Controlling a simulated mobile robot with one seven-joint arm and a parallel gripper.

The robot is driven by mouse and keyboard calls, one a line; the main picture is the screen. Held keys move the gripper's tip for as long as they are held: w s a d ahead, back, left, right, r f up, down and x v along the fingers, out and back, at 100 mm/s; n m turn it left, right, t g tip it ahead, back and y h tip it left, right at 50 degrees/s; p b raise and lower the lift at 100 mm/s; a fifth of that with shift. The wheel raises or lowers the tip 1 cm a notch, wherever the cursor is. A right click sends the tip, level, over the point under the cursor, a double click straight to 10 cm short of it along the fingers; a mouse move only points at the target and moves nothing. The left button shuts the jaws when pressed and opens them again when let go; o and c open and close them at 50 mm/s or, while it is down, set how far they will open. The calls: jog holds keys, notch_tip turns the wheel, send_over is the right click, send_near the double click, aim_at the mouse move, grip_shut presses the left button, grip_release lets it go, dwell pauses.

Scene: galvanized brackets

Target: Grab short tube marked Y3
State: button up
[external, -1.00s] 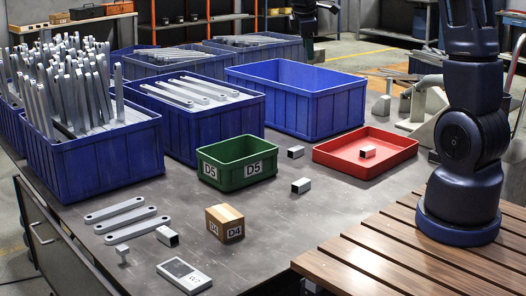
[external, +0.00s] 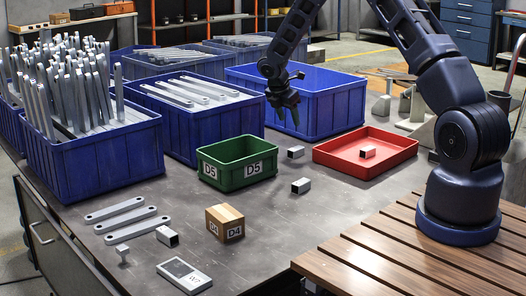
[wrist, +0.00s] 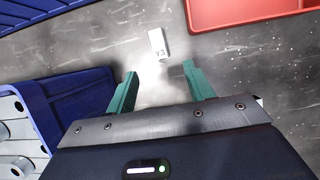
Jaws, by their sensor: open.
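A short light-grey tube marked Y3 (wrist: 157,43) lies on the dark worktop, ahead of the fingertips in the wrist view. It is probably the short square tube (external: 295,152) between the green bin and the red tray in the external view, where its label is not readable. My gripper (external: 285,110) hangs in front of the blue bins, above and to the left of that tube. In the wrist view its two green fingers (wrist: 158,77) are apart, with nothing between them. The tube lies beyond the fingertips, not touching them.
A red tray (external: 338,162) holding a short tube stands to the right. A green bin (external: 222,186) marked D5 is nearby. Another short tube (external: 301,186) lies in front. Tall blue bins (external: 318,125) stand behind. A brown box (external: 225,223) and flat bars lie nearer the front.

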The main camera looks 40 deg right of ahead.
aim_at(295, 148)
jog(key=shift+n, duration=0.3)
jog(key=x, duration=1.3)
jog(key=shift+w+f, duration=0.35)
jog(key=shift+a, duration=0.1)
jog(key=c, duration=1.1)
